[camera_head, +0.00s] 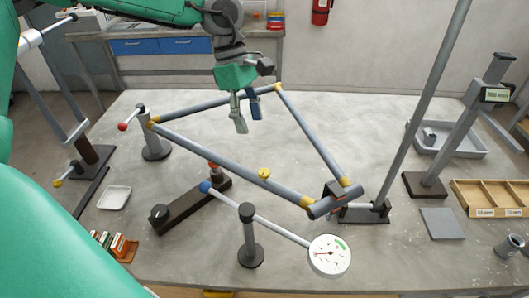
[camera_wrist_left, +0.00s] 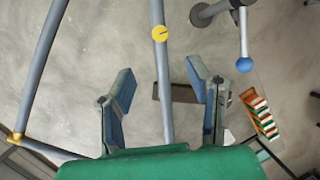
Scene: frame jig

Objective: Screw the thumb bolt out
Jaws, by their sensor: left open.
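The thumb bolt is a small round yellow knob (camera_head: 264,174) on the near tube of the grey frame (camera_head: 220,158). In the left wrist view the knob (camera_wrist_left: 160,33) shows at the top middle, with a dark line across its face. My left gripper (camera_head: 246,112) hangs over the inside of the frame, behind and left of the knob and apart from it. In the left wrist view its two fingers (camera_wrist_left: 160,75) are spread, with the frame tube passing in view between them and nothing held. My right gripper is in neither view.
A dial gauge (camera_head: 330,256) and a post (camera_head: 249,238) stand in front of the frame. A blue-tipped rod (camera_head: 205,187) and a dark bar (camera_head: 180,208) lie near its left side. A slanted grey pole (camera_head: 425,100) rises at right. The bench inside the frame looks clear.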

